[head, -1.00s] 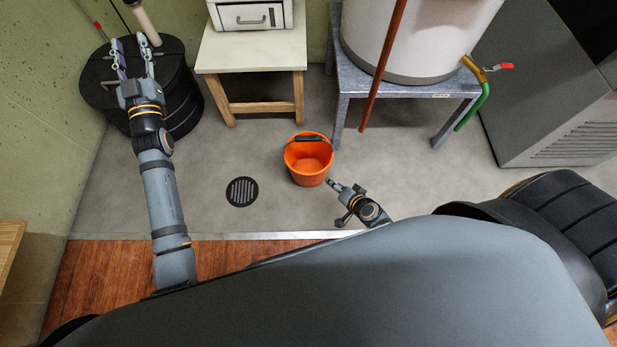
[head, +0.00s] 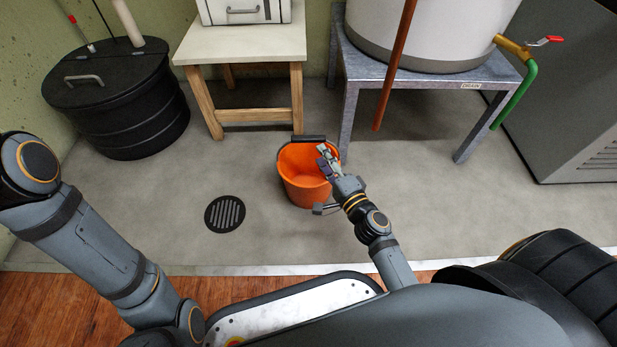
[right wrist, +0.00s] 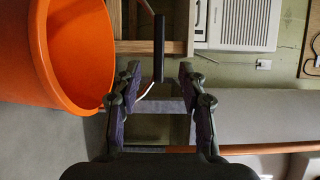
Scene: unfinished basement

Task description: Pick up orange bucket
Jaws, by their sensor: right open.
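The orange bucket (head: 300,185) stands upright on the concrete floor. Its black handle grip (head: 308,138) shows above the bucket's far rim. My right gripper (head: 327,158) overlaps the right part of the bucket in the head view and hides some of its rim. In the right wrist view the bucket (right wrist: 75,55) is at the left, tilted by the camera's roll. The black handle grip (right wrist: 158,48) lies ahead, between the two spread fingers (right wrist: 160,95); nothing is held. My left arm shows at the left of the head view, but its gripper is out of frame.
A wooden table (head: 245,45) stands behind the bucket. A metal stand (head: 430,85) bearing a white tank is close behind at right, with a red-brown pipe (head: 395,65) hanging down. A black lidded drum (head: 120,105) stands left. Floor around the drain (head: 225,213) is clear.

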